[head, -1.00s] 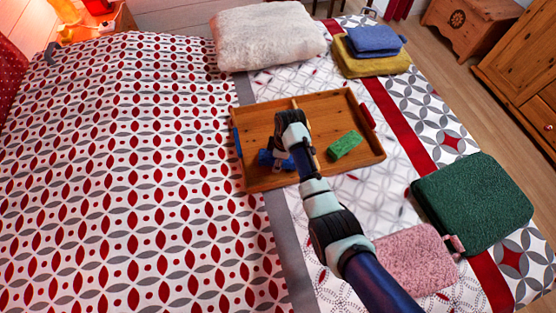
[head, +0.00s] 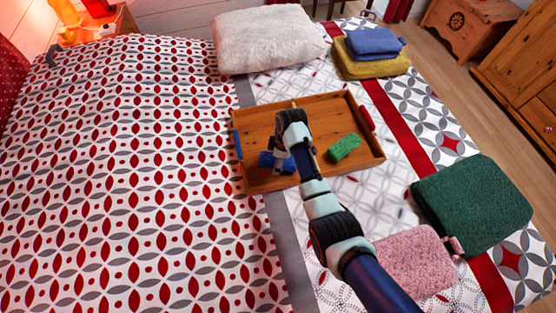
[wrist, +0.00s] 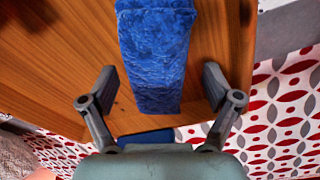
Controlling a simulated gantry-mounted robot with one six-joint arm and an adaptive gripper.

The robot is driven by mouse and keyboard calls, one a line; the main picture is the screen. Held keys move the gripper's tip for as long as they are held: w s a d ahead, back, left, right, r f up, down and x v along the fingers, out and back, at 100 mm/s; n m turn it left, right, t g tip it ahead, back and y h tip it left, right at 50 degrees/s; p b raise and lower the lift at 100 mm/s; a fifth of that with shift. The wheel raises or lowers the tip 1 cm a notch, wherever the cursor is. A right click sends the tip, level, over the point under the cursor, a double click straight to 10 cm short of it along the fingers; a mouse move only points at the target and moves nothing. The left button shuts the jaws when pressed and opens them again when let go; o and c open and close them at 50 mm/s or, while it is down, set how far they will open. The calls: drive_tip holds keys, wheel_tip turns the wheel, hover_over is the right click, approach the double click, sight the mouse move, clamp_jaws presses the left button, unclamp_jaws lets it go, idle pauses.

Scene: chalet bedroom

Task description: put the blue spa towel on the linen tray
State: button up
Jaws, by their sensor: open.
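The blue spa towel (head: 266,160) is a narrow fuzzy block lying in the left part of the wooden linen tray (head: 258,184). In the wrist view the towel (wrist: 158,50) rests on the bare wood (wrist: 75,65) of the tray. My gripper (head: 281,154) is over the towel. In the wrist view my gripper (wrist: 158,82) is open, with one finger on each side of the towel and gaps between. My arm hides part of the tray in the head view.
A green block (head: 345,147) lies in the tray's right part. A folded blue cloth (head: 374,41) sits on a yellow one (head: 370,68) at the back. A white pillow (head: 268,40), a pink cloth (head: 414,262) and a dark green cloth (head: 472,205) lie around the tray.

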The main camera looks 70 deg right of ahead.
wheel_tip(320, 180, up, 10)
drive_tip(key=s+p, duration=0.1)
drive_tip(key=p, duration=0.1)
drive_tip(key=shift+s+d+r+p, duration=0.2)
drive_tip(key=shift+s+r+p, duration=0.05)
drive_tip(key=shift+p, duration=0.05)
drive_tip(key=w+a+r+t+h, duration=0.2)
drive_tip(key=w+a+r, duration=0.2)
drive_tip(key=w+a, duration=0.65)
drive_tip(key=w+a+r+m+t, duration=0.15)
drive_tip(key=a+r, duration=0.25)
drive_tip(key=a, duration=0.5)
drive_tip(key=w+a+r+t, duration=0.2)
drive_tip(key=a+r+t, duration=0.1)
drive_tip(key=a, duration=0.5)
drive_tip(key=s+a+r+t, duration=0.2)
drive_tip(key=a+r, duration=0.2)
drive_tip(key=a, duration=0.3)
drive_tip(key=s+a+r+m+t+y, duration=0.1)
drive_tip(key=s+a+r+t, duration=0.1)
drive_tip(key=a+r, duration=0.3)
drive_tip(key=shift+s+a+r+y, duration=0.25)
drive_tip(key=shift+s+a+y, duration=0.1)
drive_tip(key=shift+a, duration=0.6)
drive_tip(key=shift+t, duration=0.25)
wheel_tip(320, 180, up, 28)
drive_tip(key=p, duration=2.8)
drive_tip(key=shift+d+r, duration=0.15)
drive_tip(key=shift+r, duration=0.05)
